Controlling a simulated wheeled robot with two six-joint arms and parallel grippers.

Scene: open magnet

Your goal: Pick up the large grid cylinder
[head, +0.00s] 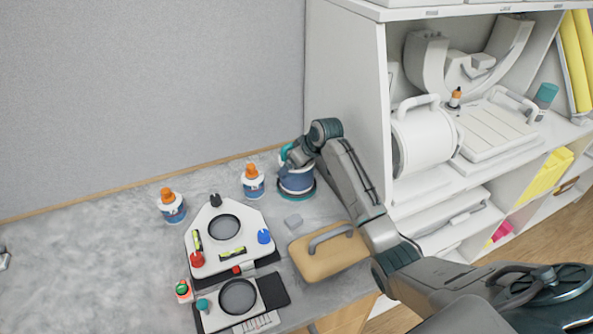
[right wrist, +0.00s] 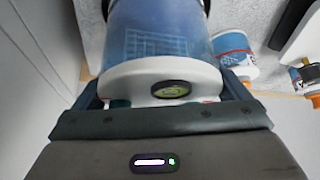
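The large grid cylinder (head: 296,181) stands near the back of the table, blue with a dark teal rim at its bottom. In the right wrist view the cylinder (right wrist: 158,40) fills the top middle. A pale grid shows through its blue body, and its white end cap with a round green level faces the camera. My right gripper (head: 290,158) reaches it from above, with the fingers on either side of it. The fingertips are mostly hidden, so I cannot tell whether they press on it. I see no left gripper.
Two white-blue bottles with orange caps (head: 253,182) (head: 172,206) stand left of the cylinder. A white shelf (head: 355,90) rises close on the right.

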